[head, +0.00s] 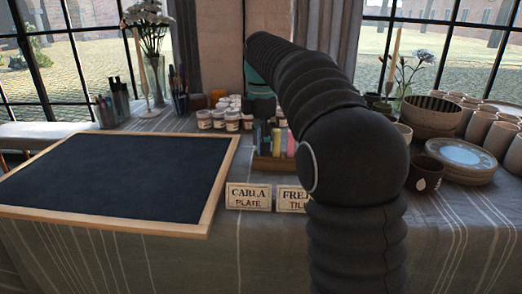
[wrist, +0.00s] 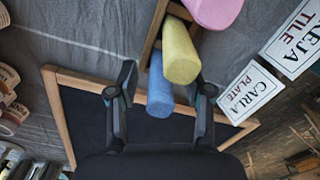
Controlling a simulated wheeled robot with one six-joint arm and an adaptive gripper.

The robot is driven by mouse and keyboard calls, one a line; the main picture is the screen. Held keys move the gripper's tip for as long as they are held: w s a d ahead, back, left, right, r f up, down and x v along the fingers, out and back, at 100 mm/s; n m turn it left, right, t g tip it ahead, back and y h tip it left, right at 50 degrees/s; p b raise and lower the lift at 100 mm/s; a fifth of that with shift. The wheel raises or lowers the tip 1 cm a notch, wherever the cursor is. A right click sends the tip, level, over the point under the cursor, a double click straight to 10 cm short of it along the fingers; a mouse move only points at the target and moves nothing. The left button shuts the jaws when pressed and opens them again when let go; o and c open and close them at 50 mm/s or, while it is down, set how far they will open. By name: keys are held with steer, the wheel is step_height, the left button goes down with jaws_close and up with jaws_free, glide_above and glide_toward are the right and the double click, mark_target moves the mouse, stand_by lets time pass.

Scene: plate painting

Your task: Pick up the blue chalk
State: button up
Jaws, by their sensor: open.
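The blue chalk (wrist: 160,88) shows in the wrist view as a thick upright stick at the end of a row, beside the yellow chalk (wrist: 180,52) and the pink chalk (wrist: 214,8). The row stands in a wooden holder (wrist: 150,35). My gripper (wrist: 165,84) is open, with one finger on each side of the blue chalk in the picture. I see no contact, and how deep the fingers reach is unclear. In the head view the holder (head: 268,164) is partly hidden by my arm, and my fingers cannot be made out.
A wood-framed blackboard (head: 115,180) lies to the left. A Carla plate card (head: 248,197) and a partly hidden tile card (head: 291,199) stand in front of the holder. Paint jars (head: 232,120) are behind it. Bowls (head: 430,115), cups and stacked plates (head: 460,158) crowd the right.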

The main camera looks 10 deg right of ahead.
steer(key=shift+f, duration=0.25)
jaws_close()
steer(key=shift+r, duration=0.15)
step_height(320, 180, up, 6)
steer(key=shift+r+p, duration=0.2)
steer(key=shift+p, duration=0.7)
steer(key=shift+r, duration=0.35)
steer(key=s+a+b, duration=0.1)
steer(key=s+a, duration=0.1)
steer(key=s, duration=0.6)
steer(key=s+a+b, duration=0.2)
steer(key=s+a, duration=0.1)
steer(key=s, duration=0.6)
steer(key=shift+a+f, duration=0.15)
steer(key=shift+a, duration=0.1)
steer(key=shift+s, duration=0.1)
